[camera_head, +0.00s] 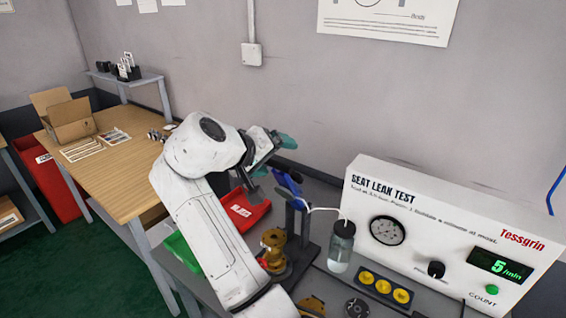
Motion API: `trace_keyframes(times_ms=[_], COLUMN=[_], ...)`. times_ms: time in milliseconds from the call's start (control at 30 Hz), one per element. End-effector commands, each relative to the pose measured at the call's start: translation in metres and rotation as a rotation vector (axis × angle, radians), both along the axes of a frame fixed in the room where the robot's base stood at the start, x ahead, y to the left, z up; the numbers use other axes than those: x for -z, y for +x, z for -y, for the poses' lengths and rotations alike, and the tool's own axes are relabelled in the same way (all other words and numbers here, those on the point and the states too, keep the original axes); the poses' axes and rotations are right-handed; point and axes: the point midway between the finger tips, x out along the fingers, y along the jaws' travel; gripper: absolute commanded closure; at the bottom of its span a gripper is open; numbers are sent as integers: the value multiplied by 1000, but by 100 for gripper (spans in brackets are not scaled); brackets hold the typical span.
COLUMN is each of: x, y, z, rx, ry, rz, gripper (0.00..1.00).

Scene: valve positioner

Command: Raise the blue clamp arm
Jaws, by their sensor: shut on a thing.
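My wrist and the small size hide the exact grip. A brass valve (274,250) stands at the foot of the clamp stand, partly covered by my arm.
The white seat leak test box (440,225) stands to the right. A clear bottle (341,248) with a white tube is close to the clamp. A red tray (246,210) and green tray (182,255) lie left. A wooden table (110,175) is farther left.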

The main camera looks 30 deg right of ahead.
Motion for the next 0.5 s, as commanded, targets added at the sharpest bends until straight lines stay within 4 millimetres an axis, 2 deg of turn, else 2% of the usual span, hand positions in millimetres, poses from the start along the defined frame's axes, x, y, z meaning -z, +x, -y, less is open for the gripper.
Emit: trace_keyframes(times_ms=[33, 100, 500], x=[-15, -19, -20], y=[-1, -2, -4], z=[-10, -16, -22], rx=[-7, -8, -13], ry=[-7, -7, -6], rz=[24, 26, 22], gripper=[38, 38, 38])
